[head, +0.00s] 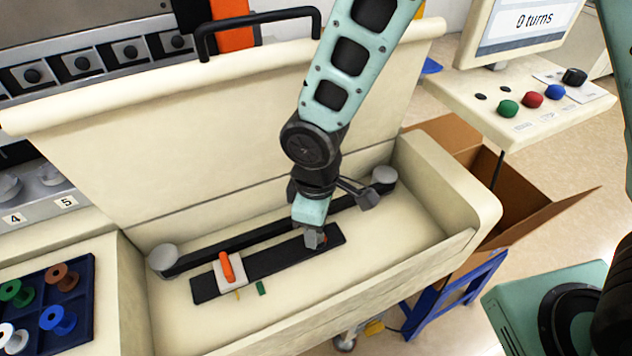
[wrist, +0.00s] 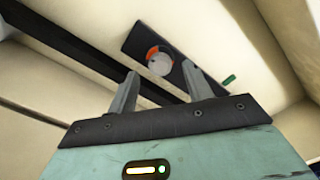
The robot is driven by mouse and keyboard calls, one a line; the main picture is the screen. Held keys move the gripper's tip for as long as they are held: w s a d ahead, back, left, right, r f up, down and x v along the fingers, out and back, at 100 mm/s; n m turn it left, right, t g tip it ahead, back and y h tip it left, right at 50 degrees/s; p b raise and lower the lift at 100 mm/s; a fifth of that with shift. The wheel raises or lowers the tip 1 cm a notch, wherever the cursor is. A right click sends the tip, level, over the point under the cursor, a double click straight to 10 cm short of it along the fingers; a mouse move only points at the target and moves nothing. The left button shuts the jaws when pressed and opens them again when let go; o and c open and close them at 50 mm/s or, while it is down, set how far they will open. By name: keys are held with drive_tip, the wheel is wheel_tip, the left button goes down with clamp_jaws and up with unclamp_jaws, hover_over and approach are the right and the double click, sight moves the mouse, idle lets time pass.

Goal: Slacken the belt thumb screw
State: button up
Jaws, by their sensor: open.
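A round grey knob with an orange-red ring, which looks like the thumb screw (wrist: 159,60), sits on a dark plate (wrist: 138,37) in the wrist view. In the head view it is mostly hidden behind my gripper (head: 315,241); the dark plate (head: 276,262) lies in the cream tray. My gripper is open, and its fingers (wrist: 160,72) appear to either side of the knob, whose face shows between the tips. I cannot tell whether they touch it. A dark belt (head: 262,231) runs between two grey rollers (head: 163,259) behind the plate. The screen (head: 530,22) reads "0 turns".
A white block with an orange lever (head: 228,268) sits on the plate's left end, with a small green piece (head: 261,288) in front. The tray's raised lid (head: 190,135) stands behind. Spools in a blue tray (head: 75,335) are at left. A control panel (head: 530,100) is at right.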

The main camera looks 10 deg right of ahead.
wheel_tip(320, 180, up, 16)
drive_tip(key=shift+f, duration=0.25)
idle(0.4)
drive_tip(key=s+d+m, duration=0.5)
drive_tip(key=s+d, duration=0.3)
drive_tip(key=s, duration=0.3)
drive_tip(key=shift+s+m+y, duration=0.3)
drive_tip(key=shift+s, duration=0.1)
